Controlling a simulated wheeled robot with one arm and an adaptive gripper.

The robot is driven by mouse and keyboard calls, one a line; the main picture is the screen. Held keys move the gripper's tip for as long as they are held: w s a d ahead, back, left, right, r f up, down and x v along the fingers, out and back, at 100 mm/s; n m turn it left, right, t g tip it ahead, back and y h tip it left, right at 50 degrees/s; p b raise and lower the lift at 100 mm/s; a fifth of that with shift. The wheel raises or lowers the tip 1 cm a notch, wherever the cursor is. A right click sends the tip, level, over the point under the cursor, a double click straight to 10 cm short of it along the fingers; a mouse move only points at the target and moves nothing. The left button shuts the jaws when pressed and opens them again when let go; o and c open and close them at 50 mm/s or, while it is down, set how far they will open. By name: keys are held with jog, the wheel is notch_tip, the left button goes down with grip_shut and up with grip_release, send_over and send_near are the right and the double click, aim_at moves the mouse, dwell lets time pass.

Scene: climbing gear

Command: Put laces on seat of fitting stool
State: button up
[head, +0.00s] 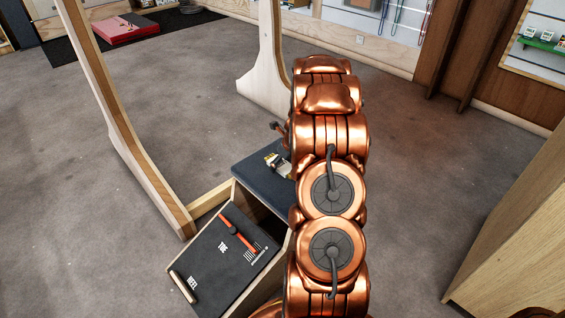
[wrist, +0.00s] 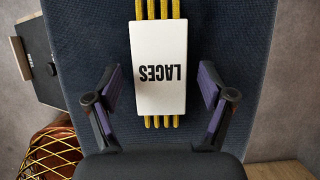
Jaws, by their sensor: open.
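The laces (wrist: 160,72) are a white card printed "LACES" with yellow cords showing at both ends. In the wrist view they lie on the dark blue padded seat (wrist: 235,30) of the fitting stool. In the head view the laces (head: 272,159) show small on the seat (head: 256,171), partly hidden by my copper arm. My gripper (wrist: 160,108) is open, with one finger on each side of the card's lower part. Gaps show between the fingers and the card. My gripper is mostly hidden in the head view.
The stool's sloped front (head: 222,262) carries printed markings and an orange-red piece. A tall wooden frame (head: 130,120) stands behind it to the left. A wooden cabinet (head: 520,245) stands at right. A red box (head: 125,30) lies on a dark mat at the back. Open carpet lies between.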

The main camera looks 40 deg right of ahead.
dwell(0.3)
jog(key=p+v, duration=0.3)
jog(key=v, duration=0.9)
jog(key=s+a+r+n+g+y, duration=0.1)
jog(key=s+a+r+n, duration=0.2)
jog(key=a+n, duration=0.5)
jog(key=s+a+r+n+g+y, duration=0.15)
jog(key=a+n, duration=0.25)
jog(key=a, duration=0.7)
jog(key=s+a+r+n+g, duration=0.1)
jog(key=s+a+r+n, duration=0.2)
jog(key=a+n, duration=0.5)
jog(key=s+a+r+n+g+h, duration=0.1)
jog(key=s+a+n+g, duration=0.1)
jog(key=s+a+n, duration=0.3)
jog(key=s+a+r+n+g+h, duration=0.1)
jog(key=s+a+r+n+g, duration=0.1)
jog(key=s+a+n, duration=0.4)
jog(key=s+n, duration=0.5)
jog(key=s, duration=0.6)
jog(key=shift+a+r, duration=0.2)
jog(key=shift+r, duration=0.15)
jog(key=shift+r+g, duration=0.1)
jog(key=shift+g, duration=0.15)
